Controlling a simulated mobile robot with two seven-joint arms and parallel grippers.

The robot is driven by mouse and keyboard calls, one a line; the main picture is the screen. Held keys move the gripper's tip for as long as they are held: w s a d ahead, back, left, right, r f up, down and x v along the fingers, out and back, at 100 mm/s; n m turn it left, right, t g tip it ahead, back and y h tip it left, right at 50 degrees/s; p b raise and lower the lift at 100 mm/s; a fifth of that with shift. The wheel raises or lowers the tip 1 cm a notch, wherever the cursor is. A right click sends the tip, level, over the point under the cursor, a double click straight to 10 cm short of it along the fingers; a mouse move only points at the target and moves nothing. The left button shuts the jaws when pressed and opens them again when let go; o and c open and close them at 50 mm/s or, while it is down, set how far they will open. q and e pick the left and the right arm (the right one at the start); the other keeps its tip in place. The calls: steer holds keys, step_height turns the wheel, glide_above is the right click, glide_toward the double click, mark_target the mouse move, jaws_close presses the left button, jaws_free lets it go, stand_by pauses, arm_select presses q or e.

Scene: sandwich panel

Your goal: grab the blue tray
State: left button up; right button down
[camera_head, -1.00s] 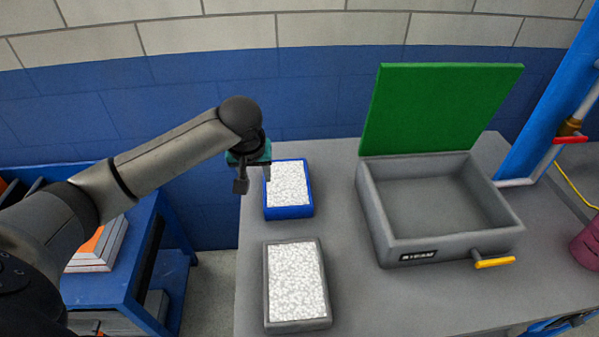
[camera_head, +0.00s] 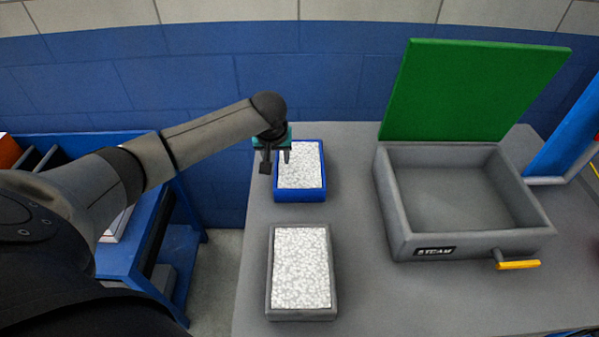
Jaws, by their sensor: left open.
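The blue tray (camera_head: 301,196) stands on the grey table near its back left, filled with white speckled material. My left gripper (camera_head: 276,165) is open, with its fingers pointing down over the tray's left side. One finger shows left of the tray's left wall and the other shows in front of the white filling. I cannot tell whether the fingers touch the tray. The gripper and arm end hide the tray's back left corner. My right gripper is not in view.
A grey tray (camera_head: 302,314) with the same white filling stands in front of the blue one. A grey steam box (camera_head: 403,225) with a raised green lid (camera_head: 475,92) and a yellow handle (camera_head: 518,265) stands to the right. A blue shelf unit (camera_head: 140,262) is at left.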

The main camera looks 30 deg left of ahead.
mark_target(277, 162)
arm_select(q)
steer(key=b+x, duration=0.1)
steer(key=x, duration=0.3)
steer(key=shift+w+a+f+b, duration=0.1)
steer(key=shift+w+a+b, duration=0.05)
steer(key=shift+a+b, duration=0.15)
steer(key=shift+w+f, duration=0.15)
steer(key=shift+f, duration=0.1)
steer(key=shift+c, duration=0.5)
jaws_close()
stand_by(0.5)
